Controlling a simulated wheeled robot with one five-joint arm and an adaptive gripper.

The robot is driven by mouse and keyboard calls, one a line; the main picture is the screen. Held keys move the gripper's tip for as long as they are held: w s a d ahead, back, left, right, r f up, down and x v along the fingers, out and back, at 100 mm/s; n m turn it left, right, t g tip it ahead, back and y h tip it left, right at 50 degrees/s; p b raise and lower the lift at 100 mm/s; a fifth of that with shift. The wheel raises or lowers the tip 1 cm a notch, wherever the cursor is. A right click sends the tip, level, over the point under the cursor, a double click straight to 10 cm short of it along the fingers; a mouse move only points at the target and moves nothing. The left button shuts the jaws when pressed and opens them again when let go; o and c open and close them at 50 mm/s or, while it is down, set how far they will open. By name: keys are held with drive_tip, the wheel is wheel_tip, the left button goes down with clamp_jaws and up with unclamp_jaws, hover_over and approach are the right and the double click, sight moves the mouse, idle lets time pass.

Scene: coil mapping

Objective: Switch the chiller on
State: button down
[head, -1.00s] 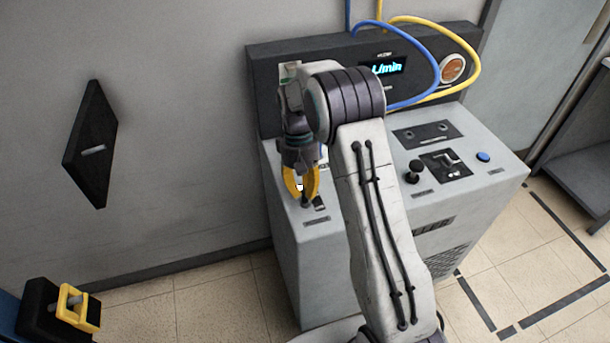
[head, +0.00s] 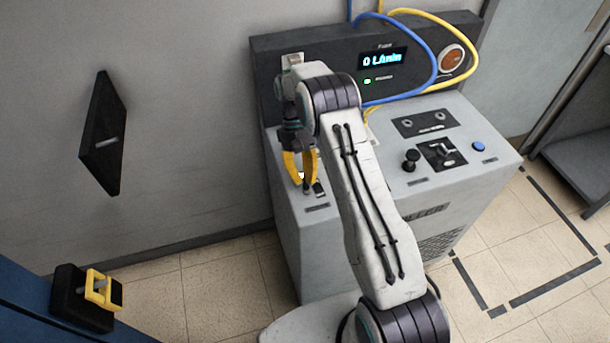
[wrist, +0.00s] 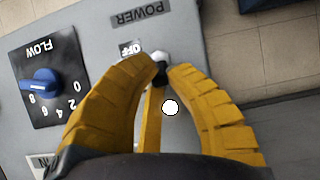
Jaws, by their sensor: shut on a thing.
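The chiller (head: 310,240) is a grey cabinet with a dark back panel, whose display (head: 383,58) reads "0 L/min". My gripper (head: 305,186) is over the left end of the chiller's top. In the wrist view, its yellow fingers (wrist: 160,75) are shut on a small switch lever (wrist: 160,66) with a pale tip and dark shaft. The lever's tip is beside the OFF label (wrist: 130,47), near the POWER label (wrist: 140,15). The fingers hide the lever's base.
A blue FLOW knob (wrist: 40,86) is beside the lever. A black knob (head: 411,158) and a blue button (head: 478,146) are farther right on the top. Blue and yellow hoses (head: 472,60) loop over the back panel. A black-and-yellow fixture (head: 88,295) is at lower left.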

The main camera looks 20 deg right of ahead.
drive_tip(key=shift+w, duration=0.15)
drive_tip(key=c, duration=1.2)
unclamp_jaws()
drive_tip(key=shift+f, duration=0.1)
drive_tip(key=shift+w, duration=0.1)
drive_tip(key=shift+v, duration=3.35)
drive_tip(key=shift+w+r, duration=0.1)
drive_tip(key=shift+r, duration=0.25)
